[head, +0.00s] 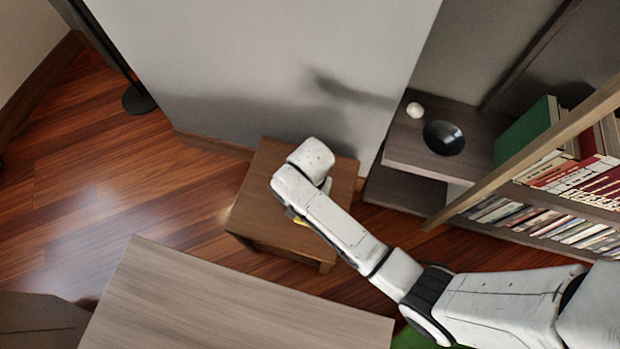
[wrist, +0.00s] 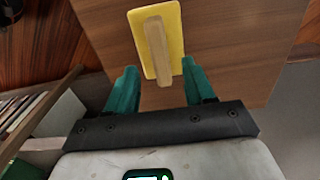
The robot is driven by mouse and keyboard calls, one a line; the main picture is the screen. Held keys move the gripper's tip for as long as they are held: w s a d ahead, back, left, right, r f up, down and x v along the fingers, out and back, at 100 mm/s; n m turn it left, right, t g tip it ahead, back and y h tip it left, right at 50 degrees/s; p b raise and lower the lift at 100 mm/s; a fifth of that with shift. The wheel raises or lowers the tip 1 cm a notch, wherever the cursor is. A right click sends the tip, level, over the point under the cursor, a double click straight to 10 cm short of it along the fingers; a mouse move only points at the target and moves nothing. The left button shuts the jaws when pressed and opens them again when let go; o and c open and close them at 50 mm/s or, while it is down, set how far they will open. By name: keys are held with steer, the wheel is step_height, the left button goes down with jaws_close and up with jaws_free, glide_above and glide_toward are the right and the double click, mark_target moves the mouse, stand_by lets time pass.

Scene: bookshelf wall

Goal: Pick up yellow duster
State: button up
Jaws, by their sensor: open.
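The yellow duster (wrist: 174,37) is a flat yellow pad with a light wooden handle along its middle. In the wrist view it lies on the brown wooden side table (wrist: 222,50), just beyond my gripper. In the head view only a sliver of yellow (head: 299,220) shows beside my arm, which hides the rest. My gripper (wrist: 160,80) is open, with its two green fingers apart and pointing toward the duster. The handle's near end lies between the fingertips in the picture; I cannot tell the height gap. The side table (head: 262,205) stands against the grey wall in the head view.
A larger wooden table (head: 220,305) fills the lower left foreground of the head view. At right stand a shelf with a black bowl (head: 443,137) and a white round object (head: 415,110), and a bookcase with books (head: 580,185). Open floor (head: 110,190) lies at left.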

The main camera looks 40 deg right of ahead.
steer(key=f+b, duration=0.1)
steer(key=f, duration=0.4)
steer(key=shift+s+a+b, duration=0.1)
steer(key=shift+a+b, duration=0.1)
steer(key=shift+b, duration=0.15)
jaws_close()
